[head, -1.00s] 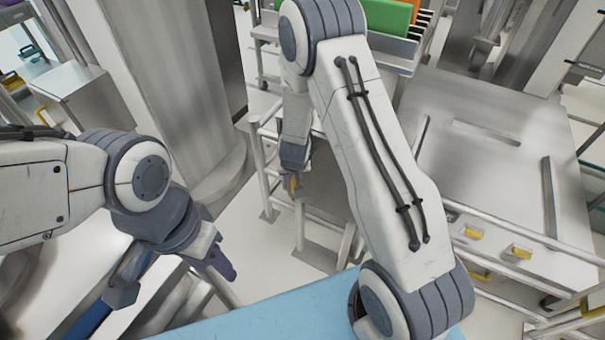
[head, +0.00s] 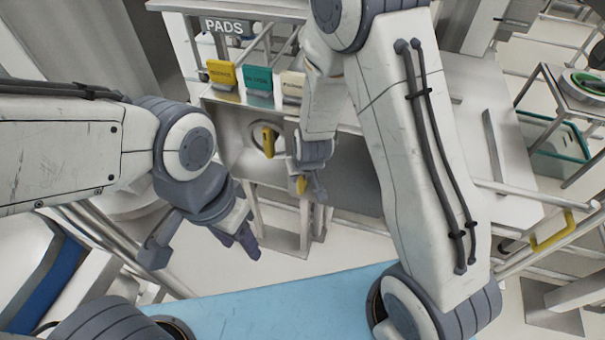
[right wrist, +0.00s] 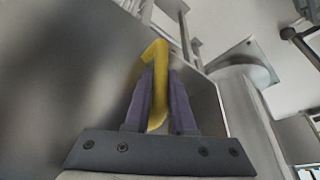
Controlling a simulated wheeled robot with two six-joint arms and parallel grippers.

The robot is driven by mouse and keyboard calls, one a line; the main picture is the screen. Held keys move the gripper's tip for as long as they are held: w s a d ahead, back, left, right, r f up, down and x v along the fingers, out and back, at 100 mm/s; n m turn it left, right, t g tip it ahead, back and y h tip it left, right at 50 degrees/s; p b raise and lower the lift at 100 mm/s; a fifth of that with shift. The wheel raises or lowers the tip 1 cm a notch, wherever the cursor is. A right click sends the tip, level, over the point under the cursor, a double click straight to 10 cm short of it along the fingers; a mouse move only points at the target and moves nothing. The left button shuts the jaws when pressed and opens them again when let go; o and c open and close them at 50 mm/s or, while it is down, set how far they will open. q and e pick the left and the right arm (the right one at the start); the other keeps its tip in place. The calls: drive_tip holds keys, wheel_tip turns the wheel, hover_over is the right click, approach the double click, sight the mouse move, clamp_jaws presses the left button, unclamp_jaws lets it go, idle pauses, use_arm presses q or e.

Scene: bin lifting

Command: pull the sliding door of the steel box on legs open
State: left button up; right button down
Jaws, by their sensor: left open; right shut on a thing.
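The steel box on legs (head: 222,122) stands in the middle of the head view, partly hidden by my right arm. Its grey sliding door (head: 352,178) shows on the right side of its front; the left side looks open, with a pale inside. My right gripper (head: 306,186) is at the door's yellow handle, shut on it. In the right wrist view the yellow handle (right wrist: 157,85) stands between the purple fingers, with the grey door (right wrist: 60,75) behind at left. My left gripper (head: 246,238) is open and empty, low and left of the box, apart from it.
A yellow piece (head: 269,142) shows in the box's open left side. Yellow, teal and cream labelled blocks (head: 258,80) stand on top. A rack marked PADS (head: 222,26) is behind. A steel table (head: 455,110) stands right. A blue surface (head: 270,300) lies in front.

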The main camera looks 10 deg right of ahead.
drive_tip(key=shift+s, duration=0.1)
drive_tip(key=c, duration=0.8)
unclamp_jaws()
drive_tip(key=shift+o, duration=0.2)
drive_tip(key=shift+r, duration=0.3)
drive_tip(key=p+v, duration=0.4)
drive_tip(key=v, duration=0.5)
drive_tip(key=shift+s+r+p, duration=0.2)
drive_tip(key=shift+r+p, duration=0.1)
drive_tip(key=shift+r, duration=0.05)
drive_tip(key=shift+d, duration=0.1)
